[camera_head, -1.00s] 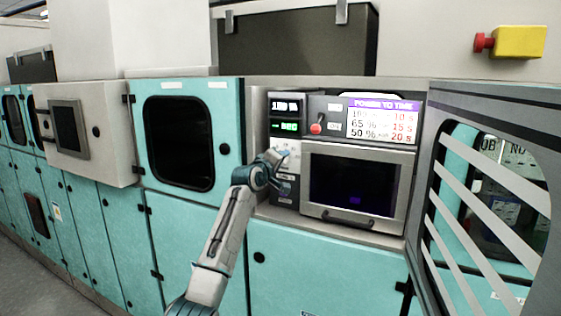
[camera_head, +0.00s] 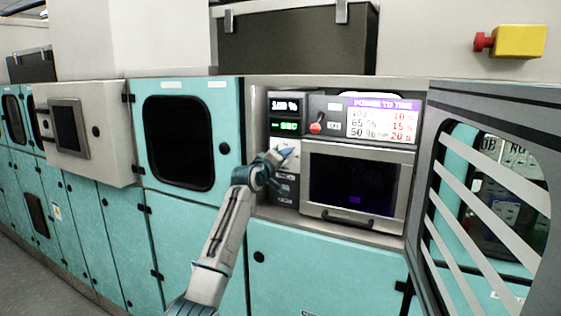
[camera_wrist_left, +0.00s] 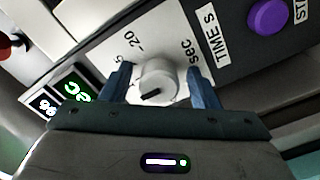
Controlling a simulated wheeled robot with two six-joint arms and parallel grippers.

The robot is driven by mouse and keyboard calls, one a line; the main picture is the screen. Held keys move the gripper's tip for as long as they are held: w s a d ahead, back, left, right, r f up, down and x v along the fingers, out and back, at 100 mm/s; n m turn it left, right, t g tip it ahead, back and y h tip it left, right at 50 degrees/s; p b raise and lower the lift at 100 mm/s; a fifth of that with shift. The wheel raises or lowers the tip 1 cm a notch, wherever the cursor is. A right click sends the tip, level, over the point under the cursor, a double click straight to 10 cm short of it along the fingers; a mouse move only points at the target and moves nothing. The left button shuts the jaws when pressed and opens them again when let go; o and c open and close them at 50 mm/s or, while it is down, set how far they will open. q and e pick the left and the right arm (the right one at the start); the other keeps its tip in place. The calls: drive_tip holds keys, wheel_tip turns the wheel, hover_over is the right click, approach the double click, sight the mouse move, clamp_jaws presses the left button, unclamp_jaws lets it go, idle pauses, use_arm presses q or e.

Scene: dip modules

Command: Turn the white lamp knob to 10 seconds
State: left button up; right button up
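The white lamp knob (camera_wrist_left: 160,78) shows in the left wrist view on a white panel, with a dark pointer mark on its lower left side. Printed marks around it include "20" and "sec"; others are cut off or hidden. My left gripper (camera_wrist_left: 159,71) is open, with one blue finger on each side of the knob and small gaps showing. In the head view my left gripper (camera_head: 284,154) is at the control panel left of the lamp window and covers the knob. A green display (camera_head: 284,127) reads a dash and "SEC". My right gripper is not in view.
A purple button (camera_wrist_left: 268,16) lies beyond the "TIMES" label. A red knob (camera_head: 317,124) is above the lamp window (camera_head: 352,185). A power-to-time chart (camera_head: 383,120) lists 10, 15 and 20 s. An open grey door (camera_head: 430,190) stands to the right.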

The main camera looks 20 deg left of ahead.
use_arm(q)
drive_tip(key=s+b, duration=0.3)
drive_tip(key=s, duration=0.8)
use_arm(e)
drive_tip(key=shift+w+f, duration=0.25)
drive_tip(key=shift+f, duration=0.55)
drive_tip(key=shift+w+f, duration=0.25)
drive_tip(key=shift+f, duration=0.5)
use_arm(q)
drive_tip(key=shift+w+a, duration=0.1)
